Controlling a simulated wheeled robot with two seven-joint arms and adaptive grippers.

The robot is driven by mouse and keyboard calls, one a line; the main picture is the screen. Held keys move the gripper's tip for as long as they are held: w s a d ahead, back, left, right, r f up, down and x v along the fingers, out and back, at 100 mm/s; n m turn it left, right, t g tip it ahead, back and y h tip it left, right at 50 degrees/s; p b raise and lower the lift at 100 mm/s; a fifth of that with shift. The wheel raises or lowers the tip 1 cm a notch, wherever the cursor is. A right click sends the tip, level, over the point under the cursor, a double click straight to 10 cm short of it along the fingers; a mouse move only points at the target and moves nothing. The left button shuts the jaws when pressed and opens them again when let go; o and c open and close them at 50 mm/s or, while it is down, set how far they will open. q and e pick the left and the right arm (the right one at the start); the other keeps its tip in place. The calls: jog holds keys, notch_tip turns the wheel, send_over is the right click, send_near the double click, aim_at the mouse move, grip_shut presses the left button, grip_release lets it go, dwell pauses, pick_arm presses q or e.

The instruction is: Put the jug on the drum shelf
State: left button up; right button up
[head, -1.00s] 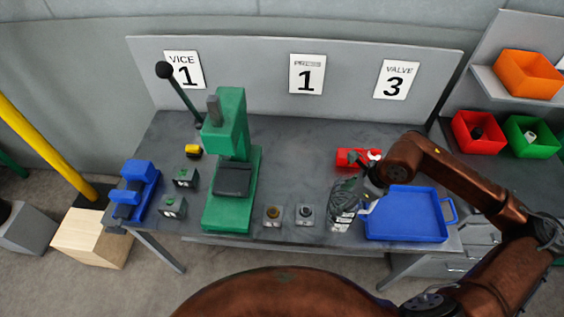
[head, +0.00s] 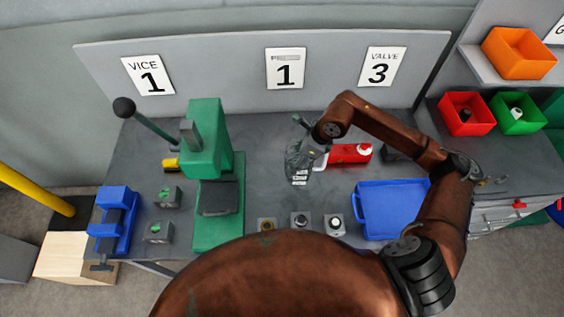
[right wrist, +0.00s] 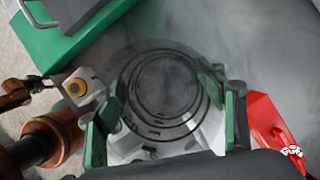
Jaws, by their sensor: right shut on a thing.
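My right gripper (head: 303,150) is over the workbench behind the small knobbed blocks. It is shut on a see-through, greyish round vessel, which I take to be the jug (head: 298,170). In the right wrist view the jug (right wrist: 165,85) shows as dark rings between the green finger pads of the gripper (right wrist: 165,120). Whether its base clears the bench is hard to tell. No shelf is readably marked as the drum shelf.
A red can (head: 350,154) lies just right of the jug. A blue tray (head: 390,208) is at the bench's right, a green press (head: 215,180) to the left, and a blue vice (head: 112,218) beyond it. Shelving with an orange bin (head: 520,54) stands at the right.

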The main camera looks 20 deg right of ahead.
jog(key=w+p+x, duration=0.1)
jog(key=p+x, duration=0.1)
jog(key=x, duration=0.8)
jog(key=shift+w+f, duration=0.15)
jog(key=shift+w, duration=0.3)
jog(key=o, duration=1.1)
jog(key=shift+a+p, duration=0.1)
jog(key=shift+p, duration=0.2)
jog(key=shift+o, duration=0.7)
pick_arm(q)
jog(key=shift+t, duration=0.3)
jog(key=w+r, duration=0.1)
jog(key=w, duration=0.1)
jog(key=w+r, duration=0.2)
jog(key=shift+w+r, duration=0.15)
jog(key=shift+w, duration=0.05)
jog(key=shift+s, duration=0.1)
